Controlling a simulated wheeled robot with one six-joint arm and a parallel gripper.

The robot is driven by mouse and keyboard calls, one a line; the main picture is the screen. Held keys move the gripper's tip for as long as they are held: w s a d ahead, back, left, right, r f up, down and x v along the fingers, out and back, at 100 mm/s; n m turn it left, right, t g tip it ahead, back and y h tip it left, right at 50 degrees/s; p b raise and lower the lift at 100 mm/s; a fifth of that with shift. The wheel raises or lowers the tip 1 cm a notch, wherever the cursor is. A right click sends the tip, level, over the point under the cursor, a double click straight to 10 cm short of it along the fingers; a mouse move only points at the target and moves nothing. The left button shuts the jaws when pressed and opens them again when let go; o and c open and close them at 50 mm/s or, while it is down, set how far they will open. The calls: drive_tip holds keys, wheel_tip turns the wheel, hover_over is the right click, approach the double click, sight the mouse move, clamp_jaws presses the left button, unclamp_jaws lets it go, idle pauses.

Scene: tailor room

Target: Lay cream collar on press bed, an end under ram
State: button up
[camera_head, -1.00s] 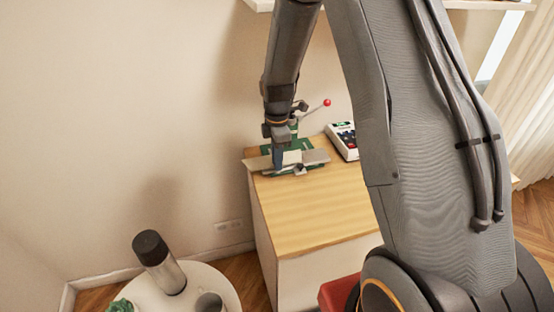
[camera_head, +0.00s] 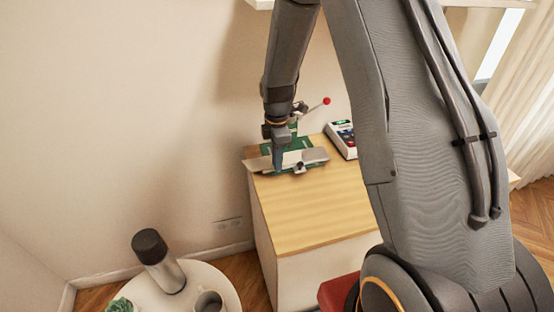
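The press stands at the back of the wooden cabinet top, with a green base (camera_head: 305,164) and a lever ending in a red knob (camera_head: 326,101). A pale cream strip, which looks like the collar (camera_head: 257,165), lies low across the press and sticks out to the left of my gripper. A greyish flat piece (camera_head: 316,155) shows to the right. My gripper (camera_head: 277,167) points down at the press, its fingertips at the strip. The view is too small to tell whether the fingers are closed on it. My wrist hides part of the press and its ram.
A white device with dark keys (camera_head: 342,138) stands right of the press. The front of the cabinet top (camera_head: 310,210) is clear. A round white table (camera_head: 190,300) at lower left holds a dark-capped bottle (camera_head: 158,261), a cup (camera_head: 208,301) and a green plant (camera_head: 120,306).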

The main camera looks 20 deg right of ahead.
drive_tip(key=o, duration=0.5)
drive_tip(key=shift+r+b, duration=1.05)
drive_tip(key=shift+r, duration=2.85)
drive_tip(key=s+r+m, duration=0.1)
drive_tip(key=s+m, duration=0.5)
drive_tip(key=s, duration=0.1)
drive_tip(key=s+r+m+t, duration=0.1)
drive_tip(key=s+m, duration=0.5)
drive_tip(key=s, duration=0.1)
drive_tip(key=s+r+m, duration=0.2)
drive_tip(key=s+m, duration=0.4)
drive_tip(key=s, duration=0.1)
drive_tip(key=shift+a+r, duration=0.1)
drive_tip(key=shift+c, duration=0.5)
